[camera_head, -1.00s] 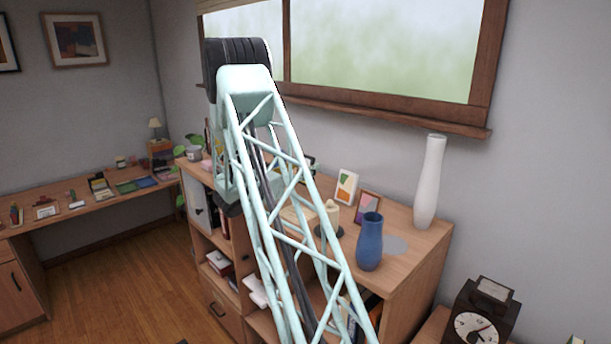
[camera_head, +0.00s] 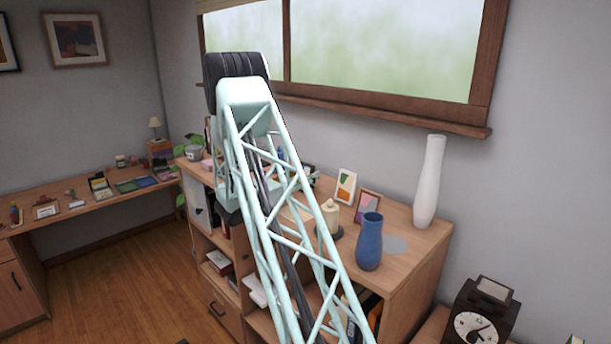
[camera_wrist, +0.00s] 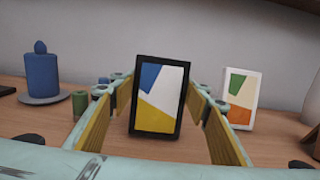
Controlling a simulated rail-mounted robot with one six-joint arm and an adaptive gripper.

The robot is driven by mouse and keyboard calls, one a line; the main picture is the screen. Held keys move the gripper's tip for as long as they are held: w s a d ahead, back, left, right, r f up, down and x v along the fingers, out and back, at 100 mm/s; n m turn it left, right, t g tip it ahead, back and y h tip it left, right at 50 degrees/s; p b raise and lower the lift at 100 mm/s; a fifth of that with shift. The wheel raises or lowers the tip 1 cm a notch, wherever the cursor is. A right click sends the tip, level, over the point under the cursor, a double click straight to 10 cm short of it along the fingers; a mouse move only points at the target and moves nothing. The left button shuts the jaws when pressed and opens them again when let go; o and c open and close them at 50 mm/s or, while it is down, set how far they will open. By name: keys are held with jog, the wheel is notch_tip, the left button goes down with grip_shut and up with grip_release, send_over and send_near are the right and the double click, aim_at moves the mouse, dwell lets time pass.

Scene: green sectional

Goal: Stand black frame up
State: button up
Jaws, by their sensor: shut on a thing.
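The black frame (camera_wrist: 158,118) holds a picture in blue, white and yellow. It shows in the wrist view between the two yellow-padded fingers of my gripper (camera_wrist: 160,95), which is shut on its left and right sides. The frame looks about upright, its face toward the wrist camera. Its lower edge shows against the wooden top; I cannot tell whether it touches the wood. In the head view my arm hides the gripper and the black frame.
A white frame (camera_wrist: 240,98) stands right of the black one. A blue candle (camera_wrist: 41,75) and a green cylinder (camera_wrist: 80,103) are at left. In the head view, a cream candle (camera_head: 330,214), blue vase (camera_head: 370,242) and tall white vase (camera_head: 429,182) stand on the cabinet top.

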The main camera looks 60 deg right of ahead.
jog(key=shift+f, duration=0.1)
dwell(0.3)
jog(key=o, duration=0.9)
jog(key=shift+o, duration=0.2)
jog(key=shift+a, duration=0.1)
jog(key=shift+w+a+f+b, duration=0.1)
jog(key=shift+w+a, duration=0.25)
jog(key=shift+a, duration=1.6)
jog(key=shift+w+a+f+b, duration=0.15)
jog(key=shift+w+a, duration=0.2)
jog(key=shift+a, duration=1.55)
jog(key=shift+w+a+b, duration=0.1)
jog(key=shift+w+a, duration=0.25)
jog(key=shift+a, duration=1.6)
